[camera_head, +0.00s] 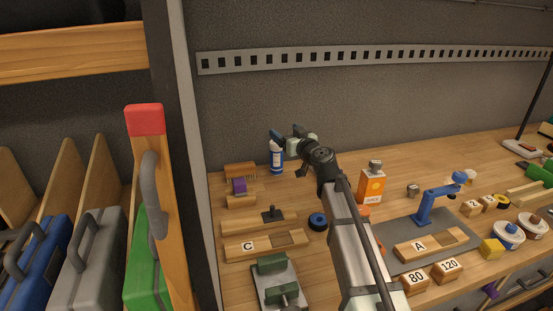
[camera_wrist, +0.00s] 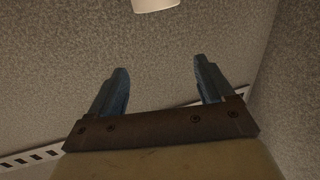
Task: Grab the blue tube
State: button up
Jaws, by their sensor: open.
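The blue tube (camera_head: 277,162) stands upright at the back left of the wooden bench, near the grey wall. It has a white label and a white top. My gripper (camera_head: 287,133) is just above it and slightly to the right in the head view, apart from the bench. In the wrist view my gripper (camera_wrist: 160,78) is open, with nothing between its two blue fingers. A pale rounded thing (camera_wrist: 155,5) shows at the top edge of that view, ahead of the fingertips; I cannot tell whether it is the tube's top.
A brush (camera_head: 240,170) and a purple block (camera_head: 239,186) lie left of the tube. A blue ring (camera_head: 318,221) lies in front. A grey upright post (camera_head: 186,130) bounds the bench at left.

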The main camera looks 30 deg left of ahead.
aim_at(274, 145)
jog(key=f, duration=0.8)
jog(key=shift+s+a+f, duration=0.2)
jog(key=shift+s+a, duration=0.05)
jog(key=shift+s, duration=0.05)
jog(key=shift+x, duration=3.75)
jog(key=shift+c, duration=0.2)
jog(key=shift+r, duration=0.1)
jog(key=c, duration=1.2)
jog(key=shift+o, duration=0.2)
